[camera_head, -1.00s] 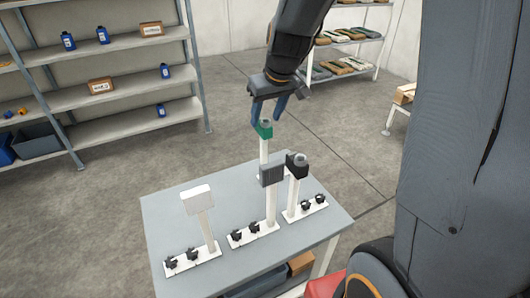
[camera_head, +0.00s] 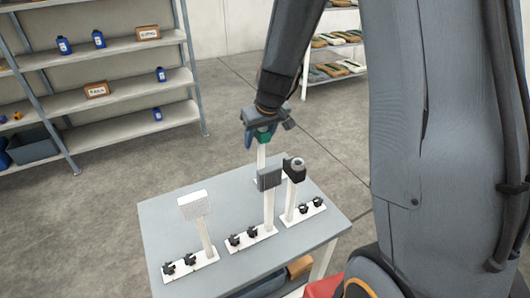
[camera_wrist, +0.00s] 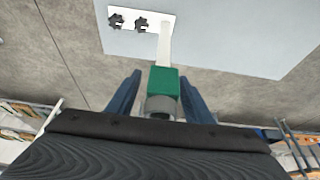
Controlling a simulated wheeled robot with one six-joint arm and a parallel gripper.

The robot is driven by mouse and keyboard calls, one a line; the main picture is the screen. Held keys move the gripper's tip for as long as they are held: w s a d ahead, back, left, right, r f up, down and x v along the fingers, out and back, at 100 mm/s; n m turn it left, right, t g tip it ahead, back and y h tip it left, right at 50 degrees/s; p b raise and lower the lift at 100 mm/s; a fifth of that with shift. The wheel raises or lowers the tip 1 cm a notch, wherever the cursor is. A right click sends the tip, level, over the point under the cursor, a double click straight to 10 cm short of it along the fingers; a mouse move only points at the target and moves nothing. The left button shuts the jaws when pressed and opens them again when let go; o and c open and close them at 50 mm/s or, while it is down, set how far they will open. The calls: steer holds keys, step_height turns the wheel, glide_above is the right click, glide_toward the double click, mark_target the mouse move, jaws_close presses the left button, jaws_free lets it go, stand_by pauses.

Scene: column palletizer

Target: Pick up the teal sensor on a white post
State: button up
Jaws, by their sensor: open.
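The teal sensor (camera_head: 263,135) sits on top of a white post (camera_head: 261,158) at the back of the grey table (camera_head: 170,214). In the wrist view the sensor (camera_wrist: 164,82) shows as a green block with a grey round end. My gripper (camera_head: 262,139) is at the sensor, its blue fingers apart. In the wrist view the fingers of my gripper (camera_wrist: 158,98) stand on either side of the sensor, with a gap visible on each side. The foot of its post is partly hidden behind the other posts.
Close in front stand a dark grey box on a post (camera_head: 269,179), a black sensor on a post (camera_head: 294,169) and, at left, a white box on a post (camera_head: 195,205). Shelves (camera_head: 120,132) stand at the back left. Floor behind the table is clear.

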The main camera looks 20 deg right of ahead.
jaws_close()
stand_by(0.5)
